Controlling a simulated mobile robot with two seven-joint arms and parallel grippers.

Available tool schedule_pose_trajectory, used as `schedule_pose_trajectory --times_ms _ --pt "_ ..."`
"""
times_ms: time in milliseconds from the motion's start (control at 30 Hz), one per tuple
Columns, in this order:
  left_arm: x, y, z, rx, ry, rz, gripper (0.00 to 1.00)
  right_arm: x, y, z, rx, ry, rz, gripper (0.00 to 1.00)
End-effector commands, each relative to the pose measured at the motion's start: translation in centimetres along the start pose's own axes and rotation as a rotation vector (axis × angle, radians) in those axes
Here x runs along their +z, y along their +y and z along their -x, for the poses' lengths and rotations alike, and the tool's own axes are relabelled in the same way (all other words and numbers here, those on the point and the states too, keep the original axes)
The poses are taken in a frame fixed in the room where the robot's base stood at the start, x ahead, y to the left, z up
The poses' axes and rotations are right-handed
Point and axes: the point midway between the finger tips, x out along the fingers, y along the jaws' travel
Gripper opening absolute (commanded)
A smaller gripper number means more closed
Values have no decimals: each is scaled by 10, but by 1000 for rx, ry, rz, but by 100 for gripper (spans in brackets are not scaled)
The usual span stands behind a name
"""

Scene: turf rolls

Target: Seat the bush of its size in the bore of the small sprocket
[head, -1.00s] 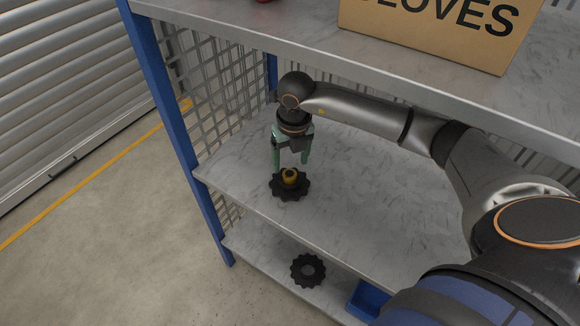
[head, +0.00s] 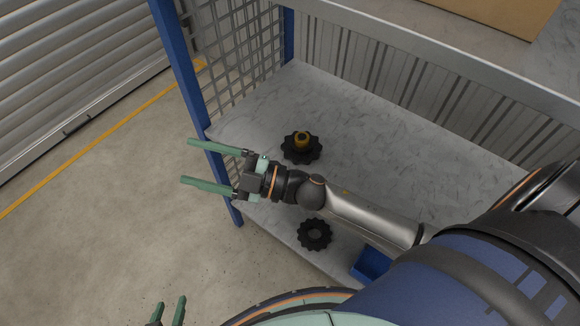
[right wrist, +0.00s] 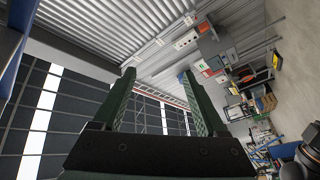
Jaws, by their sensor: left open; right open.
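I cannot tell for sure which sprocket is the small one. My right gripper (head: 190,161) is open and empty, left of the shelf front, clear of both sprockets; its empty fingers also show in the right wrist view (right wrist: 158,100). My left gripper (head: 168,311) is open at the bottom edge.
A blue post (head: 184,75) and wire mesh close the shelf's left end. The upper shelf (head: 400,40) overhangs with a cardboard box (head: 490,12). The middle shelf behind the sprocket is bare.

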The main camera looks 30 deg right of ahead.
Motion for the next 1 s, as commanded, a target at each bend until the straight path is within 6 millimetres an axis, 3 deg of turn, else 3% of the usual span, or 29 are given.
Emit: schedule_pose_trajectory --times_ms 100,200,300,433,600,1000 --pt "0 0 0 0 0 0 50 58 -17 46 180 -328 -295 75" --pt "0 0 0 1 -1 0 50 99 -56 100 252 -610 -526 75" --pt "0 0 0 1 -1 0 50 118 -104 152 265 -842 -723 75" --pt "0 0 0 1 -1 0 50 120 -152 197 243 -1028 -895 75" --pt "0 1 0 1 -1 0 50 116 -174 216 226 -1103 -973 75" --pt "-9 1 9 0 -2 0 50 107 -164 215 228 -1104 -971 75"
